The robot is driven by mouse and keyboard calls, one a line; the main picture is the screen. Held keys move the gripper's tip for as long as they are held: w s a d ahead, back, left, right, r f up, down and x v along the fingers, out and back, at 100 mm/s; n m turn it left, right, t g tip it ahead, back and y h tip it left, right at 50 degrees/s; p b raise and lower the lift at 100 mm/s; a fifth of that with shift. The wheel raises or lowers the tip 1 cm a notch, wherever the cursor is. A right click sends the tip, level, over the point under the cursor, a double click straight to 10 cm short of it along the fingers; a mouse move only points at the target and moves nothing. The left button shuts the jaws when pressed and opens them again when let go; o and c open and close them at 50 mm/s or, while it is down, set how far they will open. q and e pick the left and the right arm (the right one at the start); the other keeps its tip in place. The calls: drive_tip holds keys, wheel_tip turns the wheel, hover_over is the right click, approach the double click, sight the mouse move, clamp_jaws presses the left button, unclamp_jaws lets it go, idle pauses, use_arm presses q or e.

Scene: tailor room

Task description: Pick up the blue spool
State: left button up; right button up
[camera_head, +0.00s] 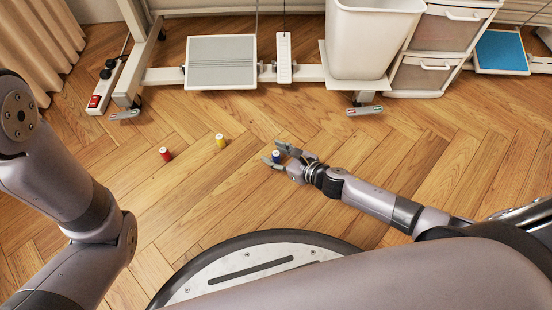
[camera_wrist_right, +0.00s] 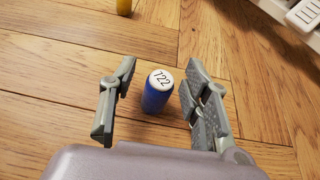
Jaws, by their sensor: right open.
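The blue spool (camera_head: 276,156) stands upright on the wooden floor, between the fingers of my right gripper (camera_head: 272,155). In the right wrist view the blue spool (camera_wrist_right: 157,92) has a white top marked 722. There my right gripper (camera_wrist_right: 155,95) is open, with one finger on each side of the spool. A gap shows between the left finger and the spool; the right finger is closer, and I cannot tell whether it touches. My left arm comes in from the left in the head view, but its gripper is out of view.
A red spool (camera_head: 166,153) and a yellow spool (camera_head: 220,141) stand on the floor to the left. Behind are a power strip (camera_head: 106,88), a grey pedal (camera_head: 221,62), a white bin (camera_head: 366,40) and a drawer unit (camera_head: 428,60). The floor around the spools is clear.

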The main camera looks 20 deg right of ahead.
drive_tip(key=shift+c, duration=0.6)
drive_tip(key=c, duration=0.8)
drive_tip(key=shift+r, duration=0.1)
drive_tip(key=shift+c, duration=0.2)
